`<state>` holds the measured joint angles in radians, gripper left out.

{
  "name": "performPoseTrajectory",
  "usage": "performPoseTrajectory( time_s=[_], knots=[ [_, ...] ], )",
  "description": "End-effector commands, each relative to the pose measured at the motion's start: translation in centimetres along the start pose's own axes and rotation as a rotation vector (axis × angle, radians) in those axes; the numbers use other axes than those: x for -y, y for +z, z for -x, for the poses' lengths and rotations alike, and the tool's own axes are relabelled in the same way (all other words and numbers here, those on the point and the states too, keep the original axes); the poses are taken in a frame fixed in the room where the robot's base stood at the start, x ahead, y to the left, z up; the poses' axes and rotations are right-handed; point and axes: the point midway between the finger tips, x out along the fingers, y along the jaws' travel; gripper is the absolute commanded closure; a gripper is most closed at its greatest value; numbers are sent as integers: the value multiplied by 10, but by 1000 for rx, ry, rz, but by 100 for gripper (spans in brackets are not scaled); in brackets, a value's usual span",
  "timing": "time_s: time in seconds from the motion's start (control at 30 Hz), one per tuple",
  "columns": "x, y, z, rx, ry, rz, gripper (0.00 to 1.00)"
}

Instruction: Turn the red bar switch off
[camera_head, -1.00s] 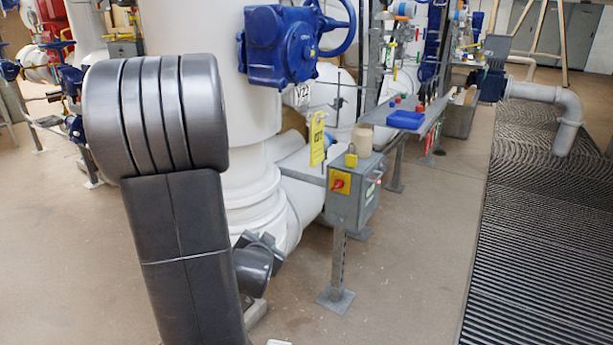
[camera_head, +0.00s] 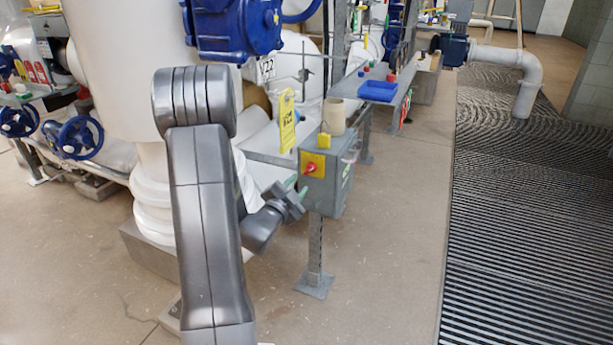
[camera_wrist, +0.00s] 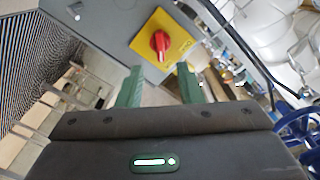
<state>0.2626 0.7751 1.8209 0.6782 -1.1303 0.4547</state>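The red bar switch (camera_head: 310,168) sits on a yellow plate (camera_head: 318,162) on the front of a grey control box (camera_head: 337,188) that stands on a post. In the wrist view the red switch (camera_wrist: 160,43) lies beyond my gripper, between and above its two fingertips. My gripper (camera_wrist: 156,72) has two green fingers, apart and with nothing between them. In the head view my gripper (camera_head: 301,194) is just left of and below the switch, close to the box. Its fingers are small there, and contact with the switch does not show.
A yellow tag (camera_head: 287,120), a yellow padlock (camera_head: 324,140) and a beige cup (camera_head: 334,115) are at the top of the box. A shelf with a blue tray (camera_head: 378,91) is behind it. A thick white pipe (camera_head: 125,70) stands left. Floor in front is clear.

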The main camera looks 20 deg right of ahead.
Motion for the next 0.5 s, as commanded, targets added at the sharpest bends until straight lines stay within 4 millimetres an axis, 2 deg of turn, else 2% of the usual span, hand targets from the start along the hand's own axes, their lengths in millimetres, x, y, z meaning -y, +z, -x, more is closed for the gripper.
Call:
performPoseTrajectory(
  time_s=[0.1,0.2,0.33,0.5],
  knots=[
    [-2,1,-26,-2,0,-1,67],
    [-2,0,-44,-2,0,-1,67],
    [0,1,-60,0,-1,-1,67],
    [0,0,-71,1,-1,1,67]
  ],
)
